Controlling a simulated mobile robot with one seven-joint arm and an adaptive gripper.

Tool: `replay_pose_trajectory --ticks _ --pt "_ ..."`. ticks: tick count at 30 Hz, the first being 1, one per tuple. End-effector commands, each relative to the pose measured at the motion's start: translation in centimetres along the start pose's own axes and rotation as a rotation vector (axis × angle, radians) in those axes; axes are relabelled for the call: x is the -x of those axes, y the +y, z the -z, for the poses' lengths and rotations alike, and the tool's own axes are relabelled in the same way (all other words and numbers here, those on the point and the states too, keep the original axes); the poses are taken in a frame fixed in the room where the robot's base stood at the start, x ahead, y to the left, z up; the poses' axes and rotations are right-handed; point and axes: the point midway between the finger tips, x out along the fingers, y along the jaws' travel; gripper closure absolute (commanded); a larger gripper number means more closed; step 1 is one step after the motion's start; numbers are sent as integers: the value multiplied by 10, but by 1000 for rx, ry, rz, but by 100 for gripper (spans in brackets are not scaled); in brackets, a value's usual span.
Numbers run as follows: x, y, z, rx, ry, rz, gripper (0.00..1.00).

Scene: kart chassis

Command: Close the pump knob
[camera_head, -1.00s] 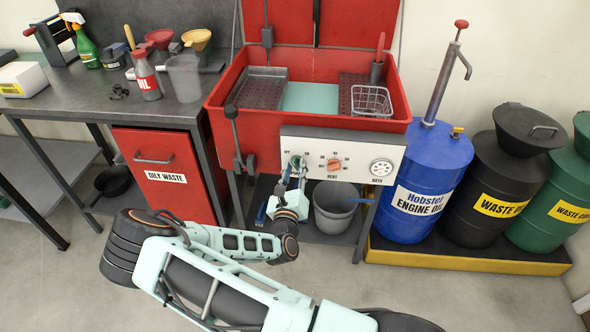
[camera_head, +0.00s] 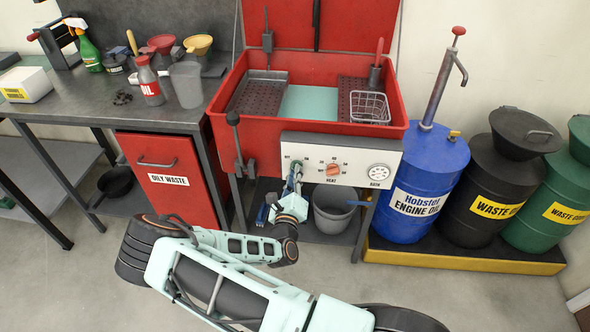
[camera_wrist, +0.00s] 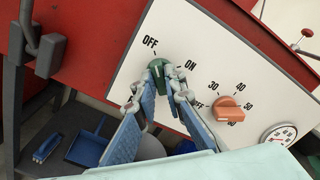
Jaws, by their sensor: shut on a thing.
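The pump knob (camera_wrist: 158,67) is green and sits on the white panel (camera_wrist: 205,40) of the red parts washer, beside the OFF and ON labels. My gripper (camera_wrist: 162,82) is shut on the knob, with one finger on each side of it. The fingers hide part of the knob, and I cannot tell exactly which label it points to. In the head view my gripper (camera_head: 295,172) reaches up to the left end of the panel, where the knob is mostly covered.
An orange heat knob (camera_wrist: 228,108) is close to the right of my gripper, with a round bath gauge (camera_wrist: 279,134) beyond it. A grey bucket (camera_head: 333,210) stands below the panel.

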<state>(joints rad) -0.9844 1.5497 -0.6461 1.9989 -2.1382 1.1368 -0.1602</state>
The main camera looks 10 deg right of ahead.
Motion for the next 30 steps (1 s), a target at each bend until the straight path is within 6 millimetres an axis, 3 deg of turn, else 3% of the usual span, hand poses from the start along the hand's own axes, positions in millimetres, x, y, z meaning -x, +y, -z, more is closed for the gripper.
replay_pose_trajectory --ticks 10,11,15,25,30 --pt "0 0 0 16 0 1 100" --pt "0 0 0 16 0 1 87" --pt "0 0 0 15 0 1 72" --pt "4 0 0 14 0 0 72" --pt "27 1 0 15 0 -2 72"
